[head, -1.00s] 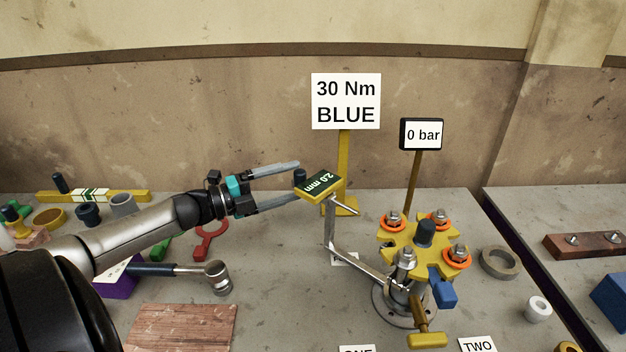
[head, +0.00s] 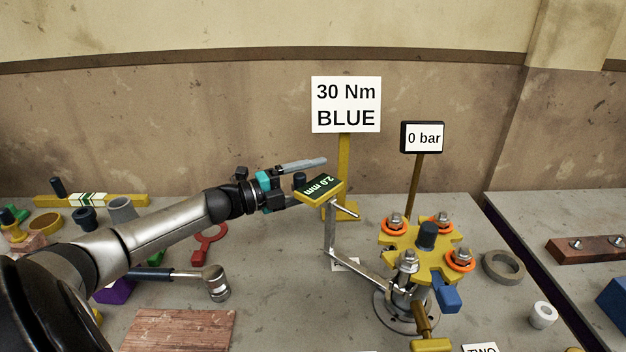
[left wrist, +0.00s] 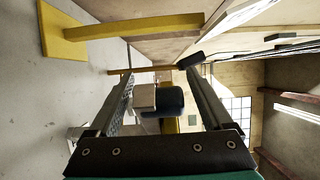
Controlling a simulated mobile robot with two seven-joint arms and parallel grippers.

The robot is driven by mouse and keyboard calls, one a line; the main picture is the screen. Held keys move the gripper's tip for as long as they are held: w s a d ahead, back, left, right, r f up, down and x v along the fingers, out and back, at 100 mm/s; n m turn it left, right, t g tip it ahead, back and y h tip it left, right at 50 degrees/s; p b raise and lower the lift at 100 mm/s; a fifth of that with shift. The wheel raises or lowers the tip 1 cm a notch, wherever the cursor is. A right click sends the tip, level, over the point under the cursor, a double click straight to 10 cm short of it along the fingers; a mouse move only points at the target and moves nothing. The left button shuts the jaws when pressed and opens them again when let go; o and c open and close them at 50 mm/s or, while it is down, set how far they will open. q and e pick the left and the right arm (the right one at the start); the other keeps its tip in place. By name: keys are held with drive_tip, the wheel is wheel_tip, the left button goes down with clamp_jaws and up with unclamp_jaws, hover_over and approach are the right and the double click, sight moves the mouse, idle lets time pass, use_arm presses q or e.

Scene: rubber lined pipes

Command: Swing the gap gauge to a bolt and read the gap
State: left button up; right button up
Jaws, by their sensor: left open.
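The gap gauge (head: 320,188) has a yellow head with a dark display reading "2.0 mm". A bent grey arm (head: 331,238) joins it to the yellow star-shaped flange (head: 430,262). Its head stands left of the flange, away from the bolts. Bolts show at back left (head: 394,222), back right (head: 441,222), right (head: 460,255) and front left (head: 407,260); all but the front-left one have orange rings. My left gripper (head: 310,180) is open, its fingers reaching around the gauge's dark knob (left wrist: 163,100), which lies between them in the left wrist view. Contact cannot be told. My right gripper is not in view.
A sign (head: 346,105) reads "30 Nm BLUE"; a display (head: 423,138) reads "0 bar". A hammer (head: 214,281), red spanner (head: 209,245) and wooden board (head: 180,330) lie at left. A grey ring (head: 503,267) lies right of the flange.

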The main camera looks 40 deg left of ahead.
use_arm(q)
clamp_jaws()
idle(0.5)
idle(0.3)
